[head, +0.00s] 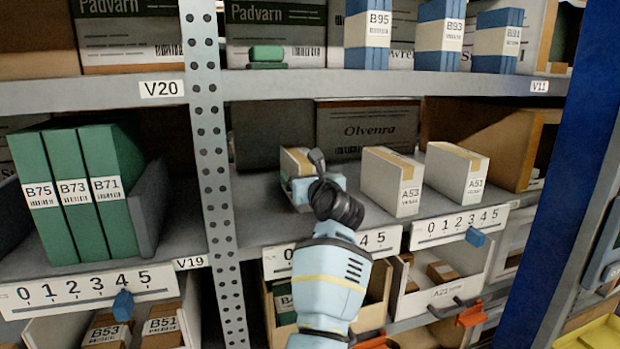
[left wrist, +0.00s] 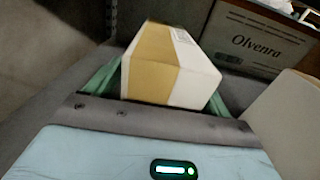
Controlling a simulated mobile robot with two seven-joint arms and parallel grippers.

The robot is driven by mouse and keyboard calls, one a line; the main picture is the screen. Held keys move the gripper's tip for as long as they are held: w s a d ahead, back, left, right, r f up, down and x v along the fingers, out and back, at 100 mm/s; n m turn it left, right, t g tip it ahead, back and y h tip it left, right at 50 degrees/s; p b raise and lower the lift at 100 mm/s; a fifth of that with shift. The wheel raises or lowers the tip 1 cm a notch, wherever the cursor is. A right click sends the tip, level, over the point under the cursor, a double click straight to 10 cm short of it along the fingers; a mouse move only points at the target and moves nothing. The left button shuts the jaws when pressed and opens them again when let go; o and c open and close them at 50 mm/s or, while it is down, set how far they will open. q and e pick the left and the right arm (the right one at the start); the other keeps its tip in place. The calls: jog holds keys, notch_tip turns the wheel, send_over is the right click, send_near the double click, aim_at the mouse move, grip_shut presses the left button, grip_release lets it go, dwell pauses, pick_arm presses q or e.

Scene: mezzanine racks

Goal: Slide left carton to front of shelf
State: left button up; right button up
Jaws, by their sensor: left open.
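The left carton (head: 296,160), white with a tan tape band, stands on the middle shelf, set further back than the two white cartons to its right. My left arm reaches in from below and hides its lower part and label in the head view. My left gripper (head: 318,184) is at the carton. In the left wrist view the carton (left wrist: 165,68) sits between the two green fingers, which are open on either side of it; I cannot tell whether they touch it. The shelf front (head: 250,234) carries a numbered strip partly hidden by my arm. My right gripper is not in view.
Cartons A53 (head: 393,182) and A51 (head: 457,175) stand to the right, near the front. A dark Olvenra box (head: 367,128) is behind. A perforated upright (head: 207,130) stands to the left and the upper shelf edge (head: 300,86) runs above. Bare shelf lies left of the carton.

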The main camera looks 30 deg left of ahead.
pick_arm(q)
jog(key=shift+w+a, duration=0.4)
jog(key=shift+s+d+r, duration=0.1)
jog(key=shift+s, duration=0.15)
jog(key=shift+c, duration=0.3)
jog(key=c, duration=1.3)
jog(key=shift+o, duration=0.2)
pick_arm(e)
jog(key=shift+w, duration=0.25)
pick_arm(q)
jog(key=shift+d, duration=0.15)
